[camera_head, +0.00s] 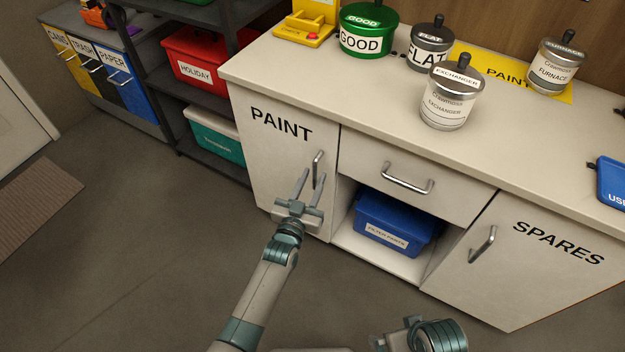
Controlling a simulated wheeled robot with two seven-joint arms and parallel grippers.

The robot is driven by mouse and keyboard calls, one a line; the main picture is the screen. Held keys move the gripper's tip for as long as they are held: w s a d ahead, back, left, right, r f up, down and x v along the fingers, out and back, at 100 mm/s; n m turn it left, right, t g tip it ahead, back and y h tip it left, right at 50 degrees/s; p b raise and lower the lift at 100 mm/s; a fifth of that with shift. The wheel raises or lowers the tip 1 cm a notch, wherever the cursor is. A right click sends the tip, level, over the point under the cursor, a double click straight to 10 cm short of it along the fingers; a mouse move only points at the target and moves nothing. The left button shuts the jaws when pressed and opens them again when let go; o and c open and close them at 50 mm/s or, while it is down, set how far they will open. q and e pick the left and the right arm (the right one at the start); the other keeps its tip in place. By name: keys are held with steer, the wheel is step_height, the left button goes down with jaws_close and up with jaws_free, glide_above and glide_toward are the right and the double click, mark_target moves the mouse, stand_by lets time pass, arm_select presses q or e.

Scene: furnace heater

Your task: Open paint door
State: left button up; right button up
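The white paint door (272,165) is marked PAINT and sits at the left end of the counter cabinet. It looks shut. Its vertical metal handle (317,168) is near the door's right edge. My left gripper (312,178) is in front of the door with its two fingers apart, pointing up toward the handle. The handle shows close to the fingertips, nearer the right finger; I cannot tell whether they touch. My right gripper (390,340) is only partly in view at the bottom edge, low in front of the cabinet, and its fingers are not clear.
A drawer (408,178) and an open shelf with a blue filter parts bin (393,222) are right of the door. The SPARES door (530,255) is further right. Labelled pots, including the exchanger pot (450,98), stand on the counter (350,85). A dark rack (160,85) stands left. The floor in front is clear.

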arm_select(q)
jaws_close()
steer(key=shift+s+a, duration=0.1)
steer(key=shift+a, duration=0.05)
